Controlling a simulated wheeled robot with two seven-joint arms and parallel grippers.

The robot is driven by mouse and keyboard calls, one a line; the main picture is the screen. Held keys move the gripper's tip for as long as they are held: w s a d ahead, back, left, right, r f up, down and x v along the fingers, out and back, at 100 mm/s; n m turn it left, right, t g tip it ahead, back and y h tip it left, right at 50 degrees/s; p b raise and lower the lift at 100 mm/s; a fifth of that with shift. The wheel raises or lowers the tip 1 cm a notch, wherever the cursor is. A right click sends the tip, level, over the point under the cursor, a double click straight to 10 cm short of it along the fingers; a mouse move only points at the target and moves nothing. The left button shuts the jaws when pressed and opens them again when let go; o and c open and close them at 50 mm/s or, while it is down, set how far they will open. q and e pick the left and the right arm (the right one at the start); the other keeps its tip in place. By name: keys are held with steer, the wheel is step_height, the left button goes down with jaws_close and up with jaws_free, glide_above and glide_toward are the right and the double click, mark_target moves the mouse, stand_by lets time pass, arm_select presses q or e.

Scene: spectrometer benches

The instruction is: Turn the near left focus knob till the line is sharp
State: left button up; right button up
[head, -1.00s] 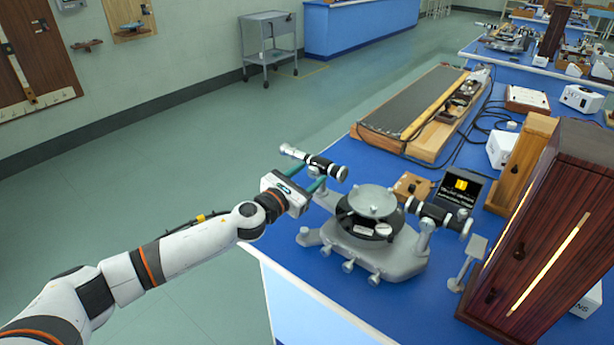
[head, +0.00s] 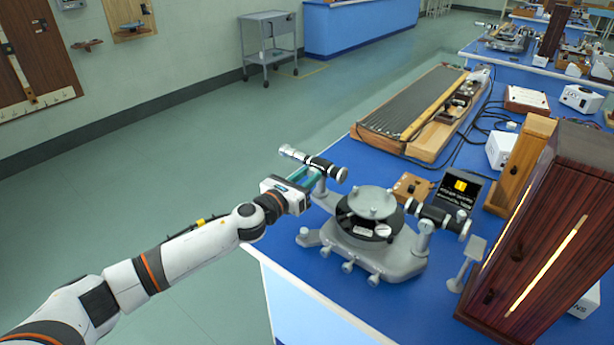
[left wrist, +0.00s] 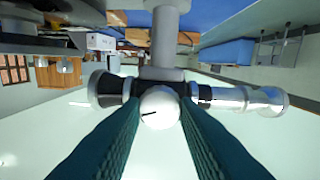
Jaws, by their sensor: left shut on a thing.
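The spectrometer (head: 372,232) stands on the near bench. Its left telescope tube (head: 312,162) is black and silver. The near left focus knob (left wrist: 160,107) is a pale round knob with a short dark mark, under this tube in the left wrist view. My left gripper (head: 314,176) is shut on the knob, with one teal finger on each side of it. In the head view the gripper hides the knob. A small dark screen (head: 460,189) behind the spectrometer shows a yellow patch; its sharpness is too small to judge. My right gripper is out of view.
A dark wooden lamp box (head: 545,225) with a bright slit stands at the right. A second tube (head: 440,217) points towards it. A long wooden apparatus (head: 425,113) lies behind. Floor is clear left of the blue bench (head: 300,285).

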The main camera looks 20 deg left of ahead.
arm_select(q)
steer(key=n+p, duration=0.1)
steer(key=n, duration=0.3)
steer(key=shift+n, duration=0.4)
steer(key=n, duration=0.3)
steer(key=shift+n+p, duration=0.3)
steer(key=shift+p, duration=0.1)
steer(key=n+p, duration=0.1)
steer(key=n, duration=0.2)
steer(key=shift+a+n, duration=0.1)
steer(key=shift+n, duration=0.2)
steer(key=n+p, duration=0.1)
steer(key=n, duration=0.2)
steer(key=shift+f+n, duration=0.1)
steer(key=shift+n, duration=0.2)
steer(key=n+p, duration=0.1)
steer(key=n, duration=0.2)
steer(key=shift+n, duration=0.4)
steer(key=n+p, duration=0.1)
steer(key=n, duration=0.2)
steer(key=shift+f, duration=0.1)
steer(key=shift+f+n+p, duration=0.15)
steer(key=shift+n+p, duration=0.85)
steer(key=shift+n, duration=2.3)
